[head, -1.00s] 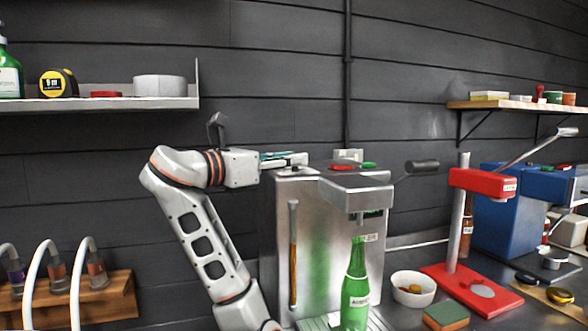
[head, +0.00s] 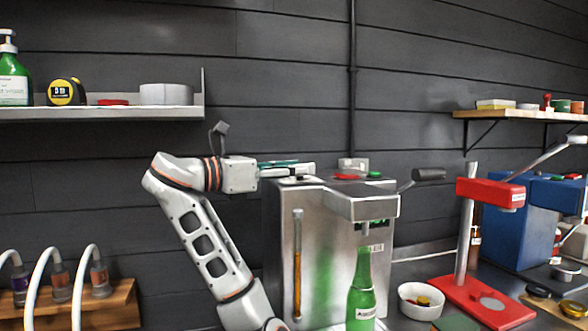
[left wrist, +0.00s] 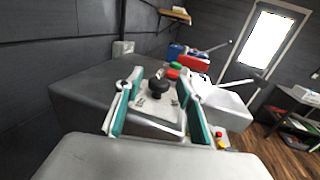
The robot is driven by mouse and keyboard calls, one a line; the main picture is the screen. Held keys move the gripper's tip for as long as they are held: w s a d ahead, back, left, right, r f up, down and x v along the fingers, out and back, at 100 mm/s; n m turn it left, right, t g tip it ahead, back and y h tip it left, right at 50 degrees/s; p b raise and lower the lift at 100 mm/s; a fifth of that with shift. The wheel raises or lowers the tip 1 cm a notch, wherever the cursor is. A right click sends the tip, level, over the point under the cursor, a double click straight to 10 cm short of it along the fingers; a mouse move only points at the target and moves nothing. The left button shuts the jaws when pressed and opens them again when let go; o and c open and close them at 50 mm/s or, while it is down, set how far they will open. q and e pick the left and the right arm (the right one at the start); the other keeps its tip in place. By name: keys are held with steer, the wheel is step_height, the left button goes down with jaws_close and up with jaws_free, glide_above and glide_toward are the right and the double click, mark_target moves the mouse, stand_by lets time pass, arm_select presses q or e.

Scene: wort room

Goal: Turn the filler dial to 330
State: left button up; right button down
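The filler is a steel box (head: 281,241) with a green bottle (head: 362,291) under its spout. In the left wrist view a black round dial (left wrist: 158,87) sits on a pale plate on the filler's top. My left gripper (head: 312,169) reaches in level from the left over the filler's top. In the left wrist view its two teal-padded fingers (left wrist: 160,80) stand apart on either side of the dial, with visible gaps, so it is open. The dial's scale and setting are not readable. My right gripper is not in view.
Red (left wrist: 172,74) and green (left wrist: 176,65) buttons lie just beyond the dial. A black-handled lever (head: 428,174) sticks out at the filler's right. A white bowl (head: 421,301) and a red stand (head: 487,302) are to the right. A shelf (head: 100,113) hangs at upper left.

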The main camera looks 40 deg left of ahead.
arm_select(q)
steer(key=shift+s, duration=0.1)
steer(key=v, duration=0.7)
steer(key=shift+s, duration=0.2)
stand_by(0.6)
